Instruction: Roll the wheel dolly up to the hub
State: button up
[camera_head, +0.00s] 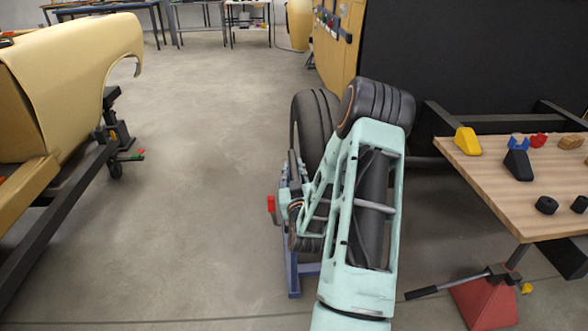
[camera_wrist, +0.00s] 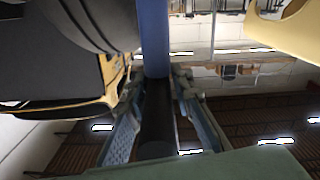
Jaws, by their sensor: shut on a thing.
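The wheel dolly (camera_head: 291,265) is a blue frame on the floor at centre, partly behind my arm. A black tyre (camera_head: 313,125) stands upright at it, its right side hidden by my arm. In the wrist view, my gripper (camera_wrist: 158,88) is shut on the dolly's handle, with its fingers on either side of a black grip (camera_wrist: 157,125) below a blue bar (camera_wrist: 154,40). The tyre also shows in the wrist view (camera_wrist: 95,20). In the head view my arm hides most of the grip. I cannot make out the hub; my arm and the tyre may cover it.
A wooden-topped table (camera_head: 500,185) with small parts stands at right. A red stand (camera_head: 484,303) with a black lever is below it. A dark body shell (camera_head: 450,60) is behind, a yellow shell (camera_head: 70,75) at left. The floor between is clear.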

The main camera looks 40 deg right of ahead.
jog(key=shift+s+d, duration=0.1)
jog(key=shift+d, duration=0.05)
grip_shut()
jog(key=s+d+b, duration=0.3)
jog(key=s+d, duration=0.4)
jog(key=d, duration=0.4)
jog(key=s+d+b, duration=0.4)
jog(key=s+d, duration=0.3)
jog(key=d, duration=0.5)
jog(key=shift+s+r, duration=0.15)
jog(key=shift+r, duration=0.05)
jog(key=o, duration=1)
grip_release()
jog(key=shift+d+f, duration=0.1)
jog(key=shift+a+f, duration=0.1)
jog(key=shift+a, duration=0.15)
jog(key=v, duration=1.1)
jog(key=shift+s+a, duration=0.25)
jog(key=shift+s, duration=0.05)
